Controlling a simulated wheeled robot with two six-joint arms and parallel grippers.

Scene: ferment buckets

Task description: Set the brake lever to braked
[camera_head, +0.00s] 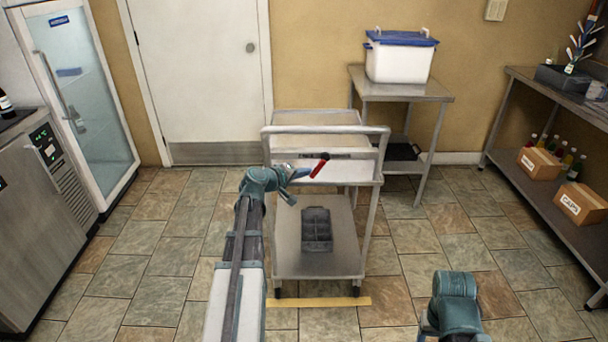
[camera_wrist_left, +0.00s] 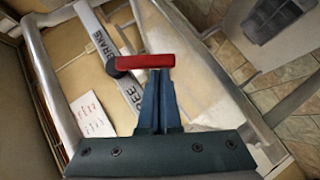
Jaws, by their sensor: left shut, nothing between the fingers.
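The brake lever has a red handle (camera_head: 319,166) at the near end of the cart (camera_head: 318,250). In the left wrist view the red handle (camera_wrist_left: 148,62) lies crosswise, with its black end at the left. A pale plate beneath it reads BRAKE (camera_wrist_left: 103,42) on one side and EE, partly hidden, on the other. My left gripper (camera_head: 303,172) is shut and empty. In the left wrist view its fingertips (camera_wrist_left: 160,72) are right against or just behind the red handle; I cannot tell if they touch. My right arm shows at the lower right, its jaws not visible.
A dark divided tray (camera_head: 317,230) sits on the cart's lower shelf. A yellow strip (camera_head: 318,302) lies on the floor before the cart. A side table (camera_head: 400,88) with a blue-lidded white tub (camera_head: 400,57) stands behind right. Open floor lies on both sides.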

